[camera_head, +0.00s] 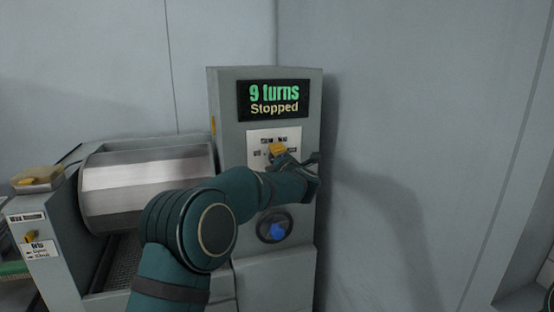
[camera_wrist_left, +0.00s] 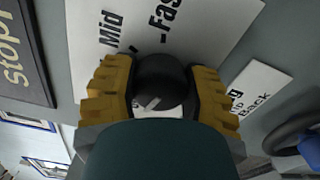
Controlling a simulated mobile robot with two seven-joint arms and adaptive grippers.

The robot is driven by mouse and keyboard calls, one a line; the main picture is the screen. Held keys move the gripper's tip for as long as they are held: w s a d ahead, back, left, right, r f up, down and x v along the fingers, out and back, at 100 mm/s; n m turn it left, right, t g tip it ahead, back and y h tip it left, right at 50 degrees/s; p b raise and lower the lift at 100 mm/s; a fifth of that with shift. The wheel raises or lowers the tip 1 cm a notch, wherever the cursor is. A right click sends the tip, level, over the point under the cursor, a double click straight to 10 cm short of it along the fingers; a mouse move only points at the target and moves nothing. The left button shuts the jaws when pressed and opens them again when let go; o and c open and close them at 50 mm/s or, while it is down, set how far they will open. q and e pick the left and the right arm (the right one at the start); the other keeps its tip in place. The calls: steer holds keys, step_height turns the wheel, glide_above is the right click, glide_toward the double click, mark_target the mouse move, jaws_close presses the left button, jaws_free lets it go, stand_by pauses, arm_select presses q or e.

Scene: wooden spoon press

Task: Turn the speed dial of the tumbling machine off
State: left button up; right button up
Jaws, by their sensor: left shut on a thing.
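The tumbling machine has a grey control column (camera_head: 226,130) with a steel drum (camera_head: 150,170) to its left. Its display (camera_head: 273,99) reads "9 turns" and "Stopped". Below it, a white label plate (camera_head: 290,133) sits behind my left gripper (camera_head: 283,155). In the left wrist view, the black round speed dial (camera_wrist_left: 163,80) is between the yellow finger pads of my left gripper (camera_wrist_left: 163,92), which is shut on it. Label words "Mid" and "Fast" show beside the dial; the rest is hidden. A small pale mark shows on the dial. My right gripper is not in view.
A blue knob (camera_head: 279,231) on a dark round base sits lower on the column. A small box (camera_head: 38,178) and a labelled panel (camera_head: 40,249) are at the left. A bare wall (camera_head: 420,110) stands to the right.

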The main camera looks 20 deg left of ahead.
arm_select(q)
steer(key=shift+r, duration=0.15)
steer(key=o, duration=1.2)
steer(key=shift+w+d, duration=0.1)
steer(key=v, duration=1.2)
